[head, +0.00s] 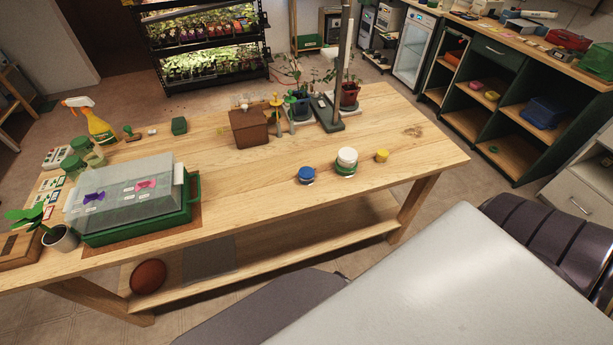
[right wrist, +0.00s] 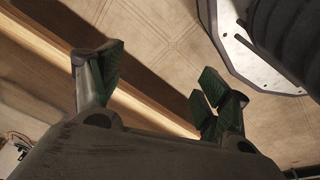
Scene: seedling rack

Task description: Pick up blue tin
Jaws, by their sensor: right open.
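A small blue tin (head: 306,174) stands on the wooden table (head: 240,205) near its front edge, in the head view. A white and green tin (head: 347,160) stands just to its right, and a smaller yellow tin (head: 382,156) is further right. In the right wrist view my right gripper (right wrist: 160,85) is open with nothing between its fingers. Behind the fingers are the tiled floor and a wooden edge. The blue tin does not show in that view. My left gripper is in neither view, and the right gripper does not show in the head view.
A green seedling tray with a clear lid (head: 125,195) stands at the table's left. A brown wooden box (head: 249,127) and a stand with potted plants (head: 333,115) are at the back. A lower shelf (head: 290,245) runs under the table. The table around the tins is clear.

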